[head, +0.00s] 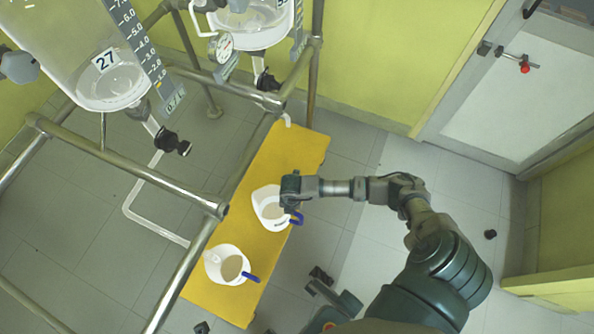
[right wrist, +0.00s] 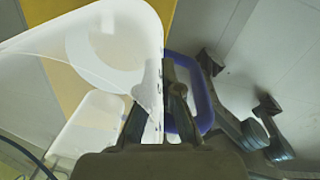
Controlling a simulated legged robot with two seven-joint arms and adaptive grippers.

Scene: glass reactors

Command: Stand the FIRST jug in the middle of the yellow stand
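The yellow stand (head: 290,150) is a long low board running diagonally across the head view. A white jug with a blue handle (head: 266,204) is over its middle part; I cannot tell whether it touches the board. A second such jug (head: 222,258) stands nearer the stand's lower end. No mark shows which is the first. My right gripper (head: 291,192) is at the rim of the upper jug, on its handle side. In the right wrist view its fingers (right wrist: 158,95) are close together on either side of the jug wall, beside the blue handle (right wrist: 207,100). My left gripper is not seen.
A glass reactor marked 27 (head: 105,75) and another reactor (head: 250,25) hang in a metal pipe frame (head: 130,165) left of and above the stand. A bent white pipe (head: 150,220) lies left of it.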

